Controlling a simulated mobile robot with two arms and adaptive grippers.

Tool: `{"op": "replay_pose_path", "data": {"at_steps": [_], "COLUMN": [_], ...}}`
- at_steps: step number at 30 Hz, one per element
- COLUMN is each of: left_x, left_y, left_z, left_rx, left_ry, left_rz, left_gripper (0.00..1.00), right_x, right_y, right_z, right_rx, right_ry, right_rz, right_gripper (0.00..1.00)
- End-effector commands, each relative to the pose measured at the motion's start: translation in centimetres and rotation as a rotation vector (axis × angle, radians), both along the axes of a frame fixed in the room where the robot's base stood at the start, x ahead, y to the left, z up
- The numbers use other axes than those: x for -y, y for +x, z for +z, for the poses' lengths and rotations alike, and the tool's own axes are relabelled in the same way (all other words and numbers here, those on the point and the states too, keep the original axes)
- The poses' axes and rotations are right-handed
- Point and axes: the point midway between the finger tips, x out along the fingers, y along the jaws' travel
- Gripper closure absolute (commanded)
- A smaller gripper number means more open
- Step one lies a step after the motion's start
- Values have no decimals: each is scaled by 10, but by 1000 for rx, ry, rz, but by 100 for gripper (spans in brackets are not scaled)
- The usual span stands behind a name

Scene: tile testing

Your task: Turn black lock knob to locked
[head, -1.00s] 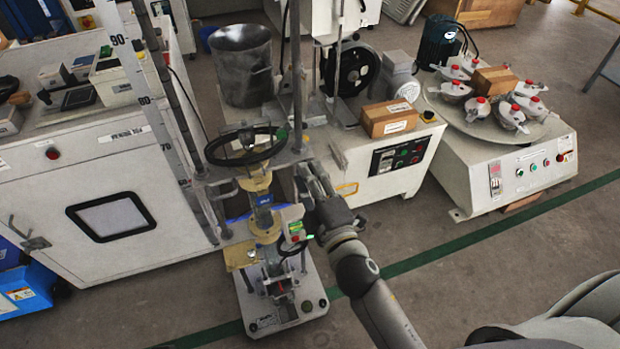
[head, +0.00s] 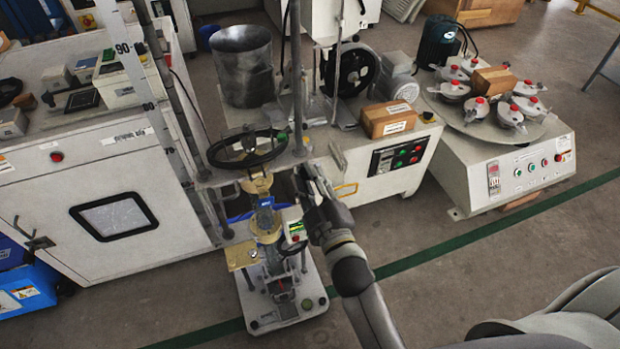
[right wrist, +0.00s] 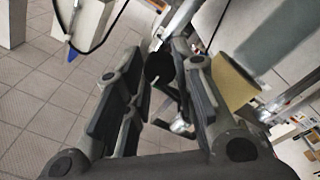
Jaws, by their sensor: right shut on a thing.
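The black lock knob (right wrist: 160,68) shows in the right wrist view as a dark round shape between my fingertips. My right gripper (right wrist: 154,90) is shut on it, with one finger on each side. In the head view my right gripper (head: 306,178) is at the right side of the upright testing stand (head: 262,318), beside its right post. The knob cannot be made out there, as the gripper covers that spot. Whether the knob points to locked cannot be told. My left gripper is not in view.
The stand carries a black handwheel (head: 247,148) and a small box with a green display (head: 294,226) close to my gripper. A white cabinet (head: 130,195) stands at the left. A cardboard box (head: 388,119) lies on the machine behind. Floor is free at the front right.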

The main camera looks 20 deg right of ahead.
Motion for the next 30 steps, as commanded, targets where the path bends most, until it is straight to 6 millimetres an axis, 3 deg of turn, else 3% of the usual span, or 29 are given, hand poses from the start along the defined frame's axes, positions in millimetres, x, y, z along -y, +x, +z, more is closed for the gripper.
{"op": "replay_pose_path", "data": {"at_steps": [11, 12, 17, 26, 30], "left_x": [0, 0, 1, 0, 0], "left_y": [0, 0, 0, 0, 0], "left_z": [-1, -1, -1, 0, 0], "left_rx": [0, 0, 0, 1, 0], "left_ry": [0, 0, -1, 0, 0], "left_rz": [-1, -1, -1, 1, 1], "left_gripper": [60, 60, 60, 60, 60], "right_x": [0, 0, 0, 0, 0], "right_y": [0, 0, 0, 0, 0], "right_z": [0, 0, 0, 1, 11], "right_rx": [-1, -1, -1, 1, 4], "right_ry": [4, 4, 4, 3, 1], "right_rz": [1, 1, 1, 1, 1], "right_gripper": [99, 72, 52, 52, 52]}}
